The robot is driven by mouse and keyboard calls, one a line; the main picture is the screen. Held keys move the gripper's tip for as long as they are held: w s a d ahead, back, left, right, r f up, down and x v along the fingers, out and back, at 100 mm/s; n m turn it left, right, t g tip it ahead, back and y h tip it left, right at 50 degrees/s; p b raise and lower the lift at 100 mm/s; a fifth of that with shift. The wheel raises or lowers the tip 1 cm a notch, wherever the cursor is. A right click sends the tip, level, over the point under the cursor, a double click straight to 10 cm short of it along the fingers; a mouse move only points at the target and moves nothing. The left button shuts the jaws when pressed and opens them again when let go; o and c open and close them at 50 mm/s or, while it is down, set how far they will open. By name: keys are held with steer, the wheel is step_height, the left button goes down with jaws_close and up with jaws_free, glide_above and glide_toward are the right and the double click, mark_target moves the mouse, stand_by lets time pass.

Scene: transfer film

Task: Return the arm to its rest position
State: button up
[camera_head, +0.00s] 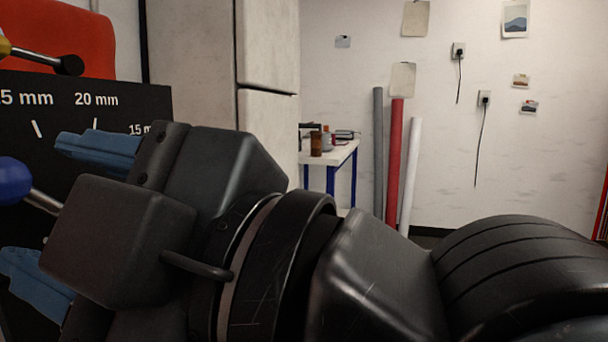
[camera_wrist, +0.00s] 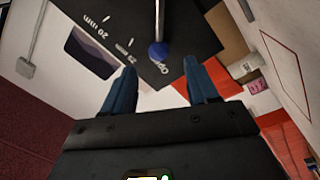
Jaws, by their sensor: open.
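My arm and black gripper (camera_head: 35,205) fill the lower part of the head view, pointing left. Its two blue fingers are spread apart with nothing held between them. In the wrist view the open fingers (camera_wrist: 160,67) point toward a black board (camera_wrist: 118,30) with white millimetre marks. A blue ball (camera_wrist: 158,50) on a metal rod shows in the gap between the fingertips, with no visible contact. In the head view the ball (camera_head: 12,182) is at the left edge, and the board (camera_head: 60,125) stands behind the gripper, partly hidden by it.
A pale cabinet (camera_head: 190,60) stands behind my arm. Farther back are a small table with blue legs (camera_head: 331,170), several upright rolls (camera_head: 394,150) and a white wall.

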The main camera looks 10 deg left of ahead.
steer(key=shift+s+d+f, duration=0.1)
steer(key=shift+d, duration=0.55)
